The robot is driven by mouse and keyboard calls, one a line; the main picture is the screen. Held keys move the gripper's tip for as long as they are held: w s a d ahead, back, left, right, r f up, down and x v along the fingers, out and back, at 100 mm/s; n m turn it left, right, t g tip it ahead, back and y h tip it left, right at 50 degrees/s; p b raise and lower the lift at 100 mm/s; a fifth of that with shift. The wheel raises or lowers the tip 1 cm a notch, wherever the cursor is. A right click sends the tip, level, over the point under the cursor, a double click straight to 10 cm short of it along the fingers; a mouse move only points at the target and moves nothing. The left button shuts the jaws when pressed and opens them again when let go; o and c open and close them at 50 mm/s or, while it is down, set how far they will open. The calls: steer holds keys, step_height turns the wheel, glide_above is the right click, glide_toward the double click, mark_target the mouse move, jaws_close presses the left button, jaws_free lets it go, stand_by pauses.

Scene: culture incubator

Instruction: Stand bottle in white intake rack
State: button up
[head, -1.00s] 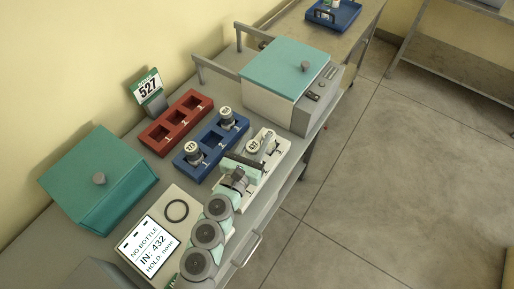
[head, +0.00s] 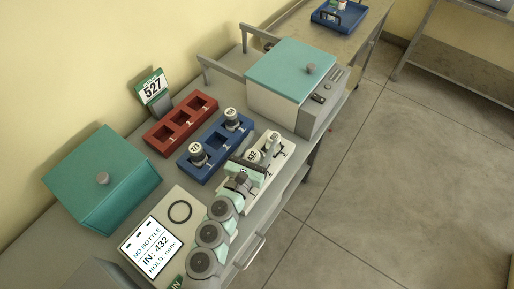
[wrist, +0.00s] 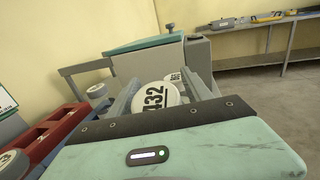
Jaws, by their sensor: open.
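The white intake rack (head: 276,160) lies on the bench, right of the blue rack, partly hidden by my arm. A bottle with a white cap (head: 253,156) is at this rack; in the wrist view its cap (wrist: 162,94) reads 432. My gripper (head: 257,160) is open with its fingers on either side of this cap. A second white cap (wrist: 173,76) shows just behind it in the wrist view. The lower part of the 432 bottle is hidden, so I cannot tell how it is seated.
A blue rack (head: 215,150) holds two capped bottles. A red rack (head: 181,124) has empty slots. A teal-lidded box (head: 292,75) stands behind the white rack, and a teal box (head: 101,180) at left. A screen (head: 152,246) reads NO BOTTLE, IN: 432, HOLD: none. A sign (head: 153,90) reads 527.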

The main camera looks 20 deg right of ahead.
steer(key=shift+s+a+f+y, duration=0.15)
steer(key=shift+a+f, duration=0.15)
steer(key=shift+f, duration=0.35)
steer(key=shift+a+f+y, duration=0.15)
steer(key=shift+a+f, duration=0.15)
steer(key=shift+f, duration=0.3)
steer(key=v, duration=0.7)
steer(key=shift+s, duration=0.6)
steer(key=shift+s+a+r, duration=0.1)
steer(key=shift+a+r, duration=0.1)
steer(key=shift+r, duration=0.1)
steer(key=shift+v, duration=1.2)
steer(key=shift+s+a+r, duration=0.3)
steer(key=shift+s, duration=0.2)
